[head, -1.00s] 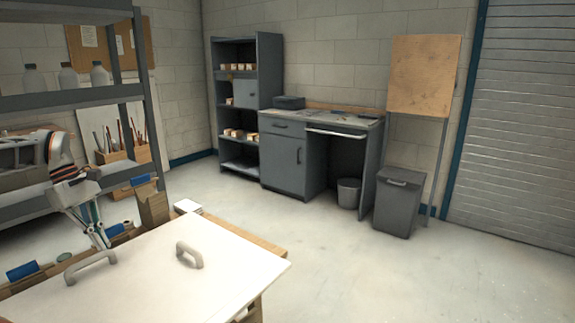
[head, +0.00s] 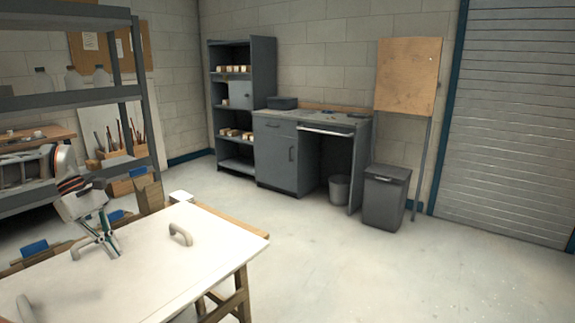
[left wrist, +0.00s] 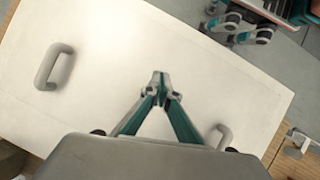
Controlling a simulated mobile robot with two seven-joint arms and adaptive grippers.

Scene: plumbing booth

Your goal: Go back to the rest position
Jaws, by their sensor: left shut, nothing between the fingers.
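My left gripper (head: 97,249) shows in the head view at the lower left, pointing down in front of the far left part of the white board (head: 150,270). In the left wrist view the fingertips of my left gripper (left wrist: 160,78) meet, with nothing between them, over the same white board (left wrist: 120,70). Two grey loop handles are fixed on the board: one handle (head: 181,235) toward the far edge, another (head: 25,309) near the picture's bottom left.
The board lies on a wooden bench (head: 240,298). A grey shelf rack (head: 65,103) stands close at the left. Cabinets (head: 276,155), a small bin (head: 339,188) and a large bin (head: 385,197) line the back wall. The floor (head: 400,275) at right is clear.

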